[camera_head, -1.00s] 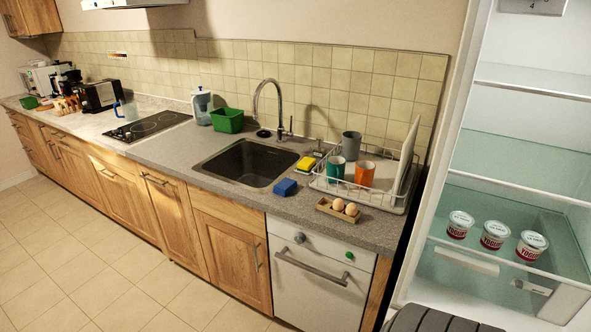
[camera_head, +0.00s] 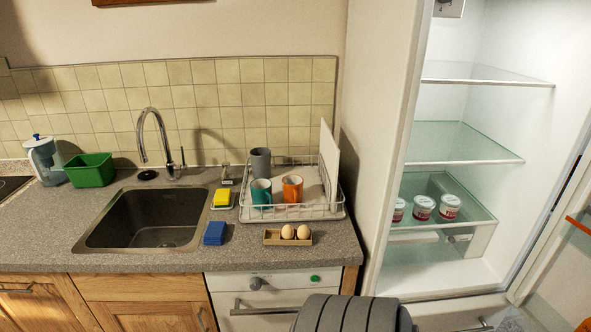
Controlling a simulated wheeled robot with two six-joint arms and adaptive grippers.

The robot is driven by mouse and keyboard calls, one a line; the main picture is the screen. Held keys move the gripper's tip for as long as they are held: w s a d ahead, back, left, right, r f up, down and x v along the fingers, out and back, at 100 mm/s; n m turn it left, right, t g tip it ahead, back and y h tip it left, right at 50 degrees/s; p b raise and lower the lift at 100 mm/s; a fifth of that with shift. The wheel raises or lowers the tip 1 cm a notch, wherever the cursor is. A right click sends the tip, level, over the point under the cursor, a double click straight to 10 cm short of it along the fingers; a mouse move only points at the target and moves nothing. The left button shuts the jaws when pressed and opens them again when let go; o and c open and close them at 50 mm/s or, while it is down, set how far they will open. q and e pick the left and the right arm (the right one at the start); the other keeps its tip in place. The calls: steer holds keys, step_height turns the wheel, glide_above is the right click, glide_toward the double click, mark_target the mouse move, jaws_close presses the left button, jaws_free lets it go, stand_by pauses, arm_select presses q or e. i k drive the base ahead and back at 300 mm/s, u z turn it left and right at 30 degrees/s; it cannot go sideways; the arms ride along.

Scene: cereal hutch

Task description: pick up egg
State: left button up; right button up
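Two brown eggs sit side by side in a small tan tray (camera_head: 273,238) on the grey counter, in front of the dish rack. The left egg (camera_head: 288,232) and the right egg (camera_head: 303,232) fill the middle and right of the tray. The tray's left end looks empty. Neither of my grippers shows in the head view. A dark grey ribbed part that looks like my own body is at the bottom edge, below the tray.
A wire dish rack (camera_head: 320,212) with cups and a white board stands behind the tray. A blue sponge (camera_head: 214,233) and the sink (camera_head: 150,215) are to its left. The open fridge (camera_head: 455,100), with several jars low inside, is on the right. Bare counter surrounds the tray's front.

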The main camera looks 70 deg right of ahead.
mark_target(287, 233)
steer(key=z, duration=0.8)
steer(key=i, duration=0.9)
steer(key=z, duration=0.8)
